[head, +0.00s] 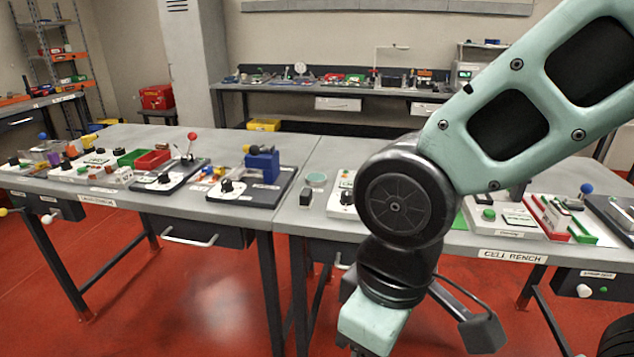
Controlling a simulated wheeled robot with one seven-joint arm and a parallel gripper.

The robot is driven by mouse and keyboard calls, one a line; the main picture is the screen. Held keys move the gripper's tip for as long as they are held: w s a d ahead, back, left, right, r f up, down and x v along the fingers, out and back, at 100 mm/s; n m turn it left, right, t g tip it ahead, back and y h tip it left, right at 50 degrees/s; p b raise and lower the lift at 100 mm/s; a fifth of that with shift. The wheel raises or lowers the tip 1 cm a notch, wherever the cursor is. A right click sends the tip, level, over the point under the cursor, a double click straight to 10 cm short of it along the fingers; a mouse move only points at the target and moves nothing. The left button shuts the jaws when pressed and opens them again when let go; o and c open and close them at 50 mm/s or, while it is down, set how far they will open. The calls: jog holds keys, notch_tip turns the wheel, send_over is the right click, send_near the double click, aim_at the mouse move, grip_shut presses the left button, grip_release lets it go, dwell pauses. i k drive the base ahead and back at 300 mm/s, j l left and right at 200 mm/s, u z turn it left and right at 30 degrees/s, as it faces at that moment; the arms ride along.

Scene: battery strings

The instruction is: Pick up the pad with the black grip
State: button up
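I cannot pick out a pad with a black grip for certain. A small black block (306,197) stands near the front edge of the right bench (328,226), and its details are too small to tell. A round teal-topped item (316,180) lies just behind it. My arm hangs down across the right half of the head view and hides part of this bench. The fingertips of my gripper do not show, so its place relative to the pad cannot be seen.
The left bench (255,228) holds a blue clamp (262,163), a red-knobbed lever (192,137) and red and green trays. Right of my arm are a white device with a green button (489,214) and a blue-knobbed lever (586,189). Red floor lies in front.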

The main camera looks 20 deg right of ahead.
aim_at(306, 198)
jog(key=i+j, duration=0.25)
jog(key=i+j+z, duration=0.15)
jog(key=j, duration=0.25)
jog(key=i+j, duration=0.3)
jog(key=i+j+z, duration=0.15)
jog(key=j, duration=0.25)
jog(key=i+j, duration=0.25)
jog(key=i+j+z, duration=0.15)
jog(key=j, duration=0.35)
jog(key=i+j, duration=0.2)
jog(key=j, duration=0.15)
jog(key=i+z, duration=0.05)
